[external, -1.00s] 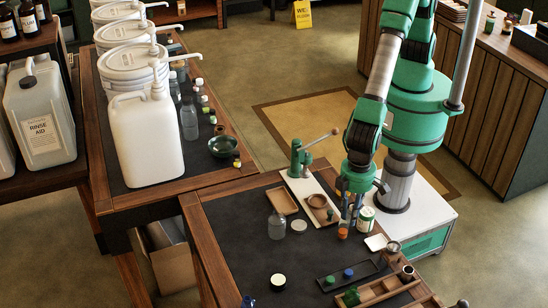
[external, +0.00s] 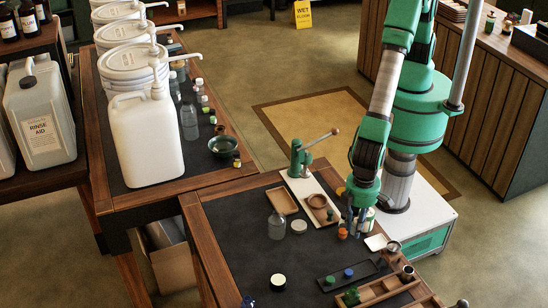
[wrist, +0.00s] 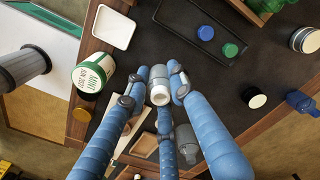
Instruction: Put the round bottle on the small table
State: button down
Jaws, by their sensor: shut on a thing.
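My gripper (external: 356,222) is near the right side of the dark-topped table (external: 235,245) with a wooden rim. In the wrist view my blue fingers (wrist: 158,92) are shut on a small grey, clear-looking bottle (wrist: 158,72) with a white top. The fingers partly hide it, and I cannot tell its full shape.
A labelled white jar (wrist: 92,74) is close beside my fingers. A white dish (external: 376,242), a black tray (external: 330,282) with coloured caps and a wooden divided box (external: 375,296) lie in front. A green lever press (external: 300,158) stands behind. The table's left part is clear.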

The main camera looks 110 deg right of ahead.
send_over(351, 253)
jog(key=shift+f+b, duration=0.3)
jog(key=shift+f, duration=2.8)
jog(key=shift+f, duration=1.85)
jog(key=shift+f+b, duration=0.15)
jog(key=shift+b, duration=0.15)
jog(key=c, duration=1.5)
grip_release()
notch_tip(351, 253, up, 12)
jog(key=shift+r+p, duration=0.15)
jog(key=shift+p, duration=0.6)
